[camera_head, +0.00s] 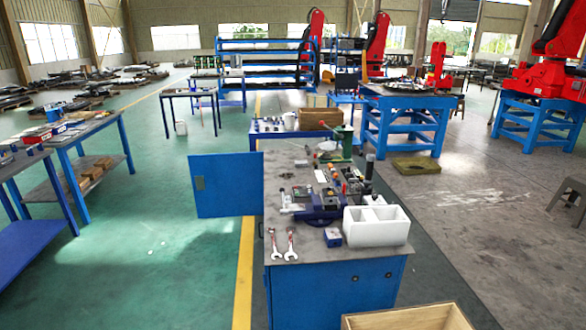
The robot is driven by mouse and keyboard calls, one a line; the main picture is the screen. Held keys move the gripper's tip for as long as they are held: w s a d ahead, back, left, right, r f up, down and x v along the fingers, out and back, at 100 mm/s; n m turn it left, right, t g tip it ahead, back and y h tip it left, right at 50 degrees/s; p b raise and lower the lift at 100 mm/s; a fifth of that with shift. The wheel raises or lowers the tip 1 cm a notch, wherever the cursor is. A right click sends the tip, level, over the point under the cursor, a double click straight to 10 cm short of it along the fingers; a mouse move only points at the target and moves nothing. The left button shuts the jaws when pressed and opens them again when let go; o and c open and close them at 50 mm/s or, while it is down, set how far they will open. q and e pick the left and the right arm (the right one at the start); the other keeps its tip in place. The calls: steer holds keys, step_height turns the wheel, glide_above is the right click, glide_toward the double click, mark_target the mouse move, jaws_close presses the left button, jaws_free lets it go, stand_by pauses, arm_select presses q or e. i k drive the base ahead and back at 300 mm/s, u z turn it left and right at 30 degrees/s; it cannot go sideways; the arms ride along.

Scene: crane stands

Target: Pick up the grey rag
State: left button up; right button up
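I cannot make out a grey rag for certain in the head view. The blue workbench (335,292) in the middle has a grey top crowded with small tools and parts, too small to tell apart well. Any rag there may be hidden or blend with the grey surface. Neither of my grippers is in view.
A white two-compartment bin (376,233) stands on the bench's near right corner. Two wrenches (290,244) lie near its front left, beside a blue vise (325,207). The blue cabinet door (226,186) stands open leftward. A wooden crate (408,318) is at the bottom.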

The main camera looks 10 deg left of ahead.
mark_target(299, 164)
steer(key=u, duration=1.3)
steer(key=i, duration=5.9)
steer(key=z, duration=3.9)
steer(key=i, duration=1.05)
steer(key=z, duration=0.05)
